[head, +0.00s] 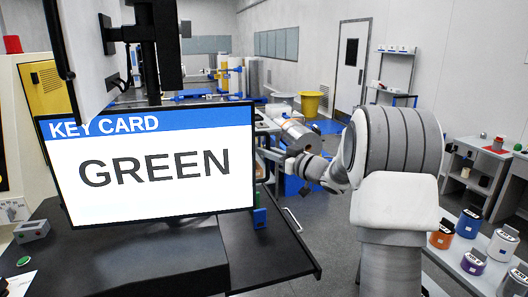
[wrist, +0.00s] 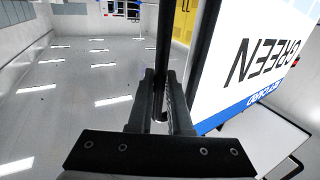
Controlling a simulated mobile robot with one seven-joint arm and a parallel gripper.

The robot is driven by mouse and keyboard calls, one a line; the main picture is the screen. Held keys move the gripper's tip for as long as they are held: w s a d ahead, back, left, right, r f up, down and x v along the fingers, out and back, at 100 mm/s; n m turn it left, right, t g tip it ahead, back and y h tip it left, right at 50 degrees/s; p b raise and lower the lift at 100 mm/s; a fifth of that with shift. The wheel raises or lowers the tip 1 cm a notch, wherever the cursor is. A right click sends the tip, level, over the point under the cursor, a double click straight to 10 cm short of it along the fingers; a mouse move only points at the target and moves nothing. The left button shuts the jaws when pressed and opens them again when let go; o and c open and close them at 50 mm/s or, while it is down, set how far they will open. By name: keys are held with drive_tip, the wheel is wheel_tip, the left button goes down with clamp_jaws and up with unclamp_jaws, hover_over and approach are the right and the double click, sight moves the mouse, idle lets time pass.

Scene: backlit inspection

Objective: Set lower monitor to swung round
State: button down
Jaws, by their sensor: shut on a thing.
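The lower monitor (head: 150,200) faces me in the head view, with a blue band reading KEY CARD above the word GREEN on white. Its screen also shows upside down at the right of the wrist view (wrist: 240,70). My gripper (head: 266,154) is at the monitor's right edge in the head view, its fingertips partly hidden. In the wrist view my gripper (wrist: 160,112) is shut on a dark upright bar at the monitor's side edge. Whether this is a handle or the frame I cannot tell.
Another monitor (head: 90,50) hangs above on a black post (head: 150,60), turned nearly edge-on. A black desk (head: 130,265) lies below, with a grey box (head: 32,231) at left. Labelled jars (head: 468,222) stand on a bench at right. The floor between is open.

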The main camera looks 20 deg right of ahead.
drive_tip(key=shift+w+d, duration=0.2)
drive_tip(key=shift+w, duration=0.1)
idle(0.4)
drive_tip(key=c, duration=0.8)
unclamp_jaws()
drive_tip(key=shift+c, duration=0.2)
drive_tip(key=shift+s, duration=0.1)
drive_tip(key=b+v, duration=0.3)
drive_tip(key=v, duration=1.4)
drive_tip(key=shift+d, duration=0.2)
